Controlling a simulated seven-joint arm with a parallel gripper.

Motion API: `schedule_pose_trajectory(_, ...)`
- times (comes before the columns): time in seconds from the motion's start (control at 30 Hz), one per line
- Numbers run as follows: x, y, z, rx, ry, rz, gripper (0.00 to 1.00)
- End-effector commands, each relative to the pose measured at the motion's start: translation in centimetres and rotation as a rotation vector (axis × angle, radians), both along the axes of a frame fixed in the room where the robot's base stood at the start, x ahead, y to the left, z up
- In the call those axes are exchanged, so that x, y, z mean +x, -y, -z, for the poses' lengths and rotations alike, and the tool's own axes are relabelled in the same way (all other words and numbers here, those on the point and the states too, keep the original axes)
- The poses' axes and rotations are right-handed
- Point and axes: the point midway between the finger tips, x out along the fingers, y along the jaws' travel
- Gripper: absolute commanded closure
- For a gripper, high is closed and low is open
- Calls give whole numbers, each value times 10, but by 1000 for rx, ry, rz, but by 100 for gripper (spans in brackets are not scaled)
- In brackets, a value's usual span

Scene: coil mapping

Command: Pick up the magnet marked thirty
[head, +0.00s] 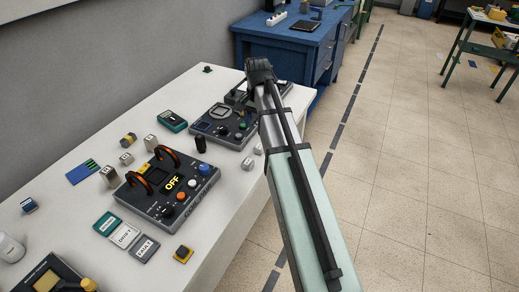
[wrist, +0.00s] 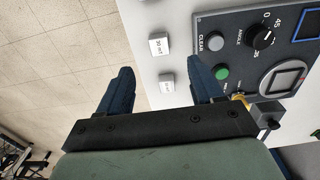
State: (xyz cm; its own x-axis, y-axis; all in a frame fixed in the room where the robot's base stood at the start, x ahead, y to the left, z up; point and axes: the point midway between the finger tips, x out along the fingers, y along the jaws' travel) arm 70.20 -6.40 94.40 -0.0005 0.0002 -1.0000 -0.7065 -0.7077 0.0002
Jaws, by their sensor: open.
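A small pale block magnet (wrist: 158,44) lies on the white table near its edge in the wrist view; its label seems to read 30 mT. A similar block (wrist: 167,83) sits closer to my fingers, its label too blurred to read. My gripper (wrist: 160,75) is open and empty, its two dark fingers wide apart. The blurred-label block appears between the fingertips in the picture; the height gap cannot be told. In the head view the likely thirty magnet (head: 248,163) shows beside my arm, and my gripper is mostly hidden behind the arm.
A dark console (wrist: 222,55) with buttons and a knob stands close beside the blocks. Another console (head: 168,187) reading OFF, with several labelled cards and blocks around it, is on the white table (head: 75,150). Open floor lies beyond the table edge.

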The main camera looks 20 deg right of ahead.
Motion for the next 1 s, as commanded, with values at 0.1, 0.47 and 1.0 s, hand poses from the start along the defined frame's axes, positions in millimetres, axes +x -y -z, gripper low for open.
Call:
schedule_pose_trajectory(0.1, -1, 0, 19, 1, -2, 0, 34)
schedule_pose_trajectory(0.47, 0, 1, 54, 0, 0, 1, 34)
schedule_pose_trajectory(1.0, 4, 8, 92, 0, -1, 1, 34)
